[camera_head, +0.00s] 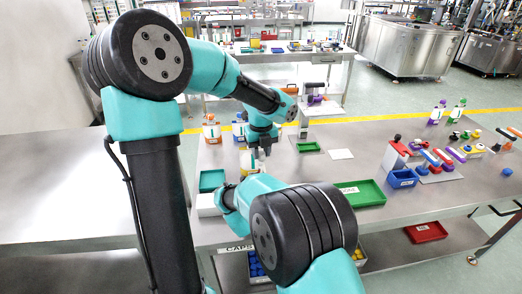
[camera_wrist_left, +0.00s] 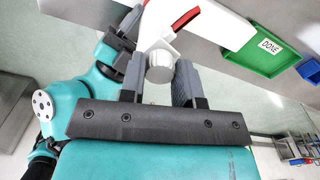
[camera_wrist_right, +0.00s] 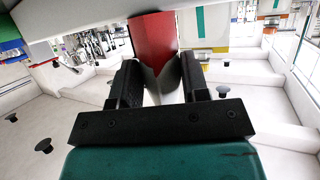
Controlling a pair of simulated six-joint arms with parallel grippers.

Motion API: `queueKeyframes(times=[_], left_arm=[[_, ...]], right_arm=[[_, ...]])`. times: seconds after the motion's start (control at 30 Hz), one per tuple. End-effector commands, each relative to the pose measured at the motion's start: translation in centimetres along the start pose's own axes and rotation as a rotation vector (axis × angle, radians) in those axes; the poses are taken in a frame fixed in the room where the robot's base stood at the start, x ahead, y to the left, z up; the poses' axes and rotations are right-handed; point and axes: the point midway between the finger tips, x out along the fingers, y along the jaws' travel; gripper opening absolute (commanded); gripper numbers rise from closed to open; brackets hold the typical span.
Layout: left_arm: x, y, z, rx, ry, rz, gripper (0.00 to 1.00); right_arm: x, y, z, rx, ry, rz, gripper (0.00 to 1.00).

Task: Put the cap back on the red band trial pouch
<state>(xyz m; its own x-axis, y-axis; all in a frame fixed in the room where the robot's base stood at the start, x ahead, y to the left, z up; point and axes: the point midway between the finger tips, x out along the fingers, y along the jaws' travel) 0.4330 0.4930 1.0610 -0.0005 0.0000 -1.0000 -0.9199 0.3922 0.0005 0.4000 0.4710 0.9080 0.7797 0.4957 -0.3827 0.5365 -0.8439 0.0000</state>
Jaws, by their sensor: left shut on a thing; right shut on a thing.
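The pouch, white with a red band (camera_wrist_left: 186,18), runs up from between my left fingers in the left wrist view. In the right wrist view, its red band (camera_wrist_right: 153,38) stands above my right gripper (camera_wrist_right: 160,80), which is shut on the white pouch body. My left gripper (camera_wrist_left: 158,85) is shut on a pale grey ridged cap (camera_wrist_left: 160,66). The cap is in line with the pouch's narrow white end; I cannot tell whether they touch. In the head view my left gripper (camera_head: 262,150) points down over the table. My right fingers and the red band are hidden there.
A green tray marked DONE (camera_head: 374,193) lies right of my right arm. A blue bin (camera_head: 403,180) and several coloured items stand farther right. An orange-banded pouch (camera_head: 211,131) stands behind my grippers.

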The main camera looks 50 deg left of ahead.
Motion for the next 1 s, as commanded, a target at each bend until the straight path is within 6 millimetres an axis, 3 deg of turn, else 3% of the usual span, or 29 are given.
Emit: queueKeyframes(times=[0.43,1.0], left_arm=[[0.28,-0.01,0.00,0.081,0.000,0.000,0.08],[0.31,-0.10,-0.04,0.794,-0.001,0.000,0.08]], right_arm=[[0.00,0.00,-0.02,0.000,0.000,0.000,0.00],[0.01,0.01,0.00,0.000,0.000,0.000,0.00]])
